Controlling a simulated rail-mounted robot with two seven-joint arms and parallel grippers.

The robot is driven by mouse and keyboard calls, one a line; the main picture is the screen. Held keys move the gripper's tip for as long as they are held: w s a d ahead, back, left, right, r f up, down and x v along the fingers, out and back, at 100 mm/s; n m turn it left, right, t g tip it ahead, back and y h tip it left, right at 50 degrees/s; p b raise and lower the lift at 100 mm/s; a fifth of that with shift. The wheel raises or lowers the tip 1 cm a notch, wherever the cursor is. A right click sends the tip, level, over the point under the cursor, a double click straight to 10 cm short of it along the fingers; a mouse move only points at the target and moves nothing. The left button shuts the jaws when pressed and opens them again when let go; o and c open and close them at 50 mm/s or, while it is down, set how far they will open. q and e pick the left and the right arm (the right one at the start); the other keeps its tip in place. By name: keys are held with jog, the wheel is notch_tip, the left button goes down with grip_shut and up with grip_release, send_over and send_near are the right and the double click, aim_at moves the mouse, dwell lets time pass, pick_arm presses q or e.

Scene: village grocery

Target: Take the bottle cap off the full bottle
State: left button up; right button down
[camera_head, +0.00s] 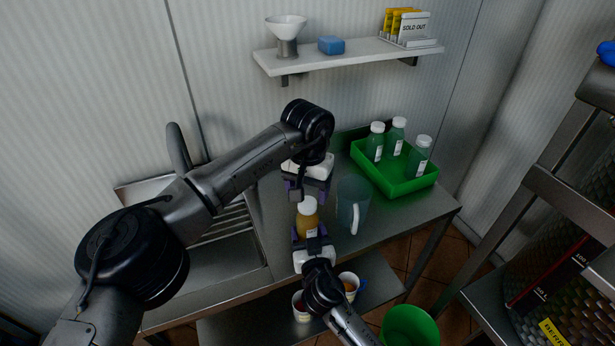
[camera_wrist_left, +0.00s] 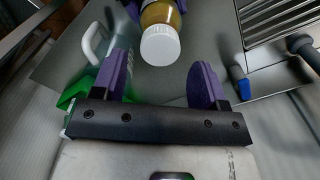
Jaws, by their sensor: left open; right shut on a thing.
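The full bottle (camera_head: 305,222) holds amber-brown liquid and wears a white bottle cap (camera_head: 307,203). My right gripper (camera_head: 312,236) is shut on the bottle's body from the near side. My left gripper (camera_head: 309,190) is open and empty, just behind the cap in the head view. In the left wrist view the bottle (camera_wrist_left: 160,14) shows at the top with its cap (camera_wrist_left: 160,46) facing the camera. The purple fingers of the left gripper (camera_wrist_left: 159,75) stand apart on either side, and the cap is ahead of the gap, apart from both.
A clear pitcher (camera_head: 345,214) stands close to the bottle's right. A green crate (camera_head: 401,189) with three white-capped bottles is at the back right. A sink (camera_head: 224,256) lies left. Cups (camera_head: 349,283) and a green bucket (camera_head: 410,327) are lower. A wall shelf (camera_head: 345,57) is above.

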aim_at(308, 202)
pick_arm(q)
jog(key=shift+f, duration=1.6)
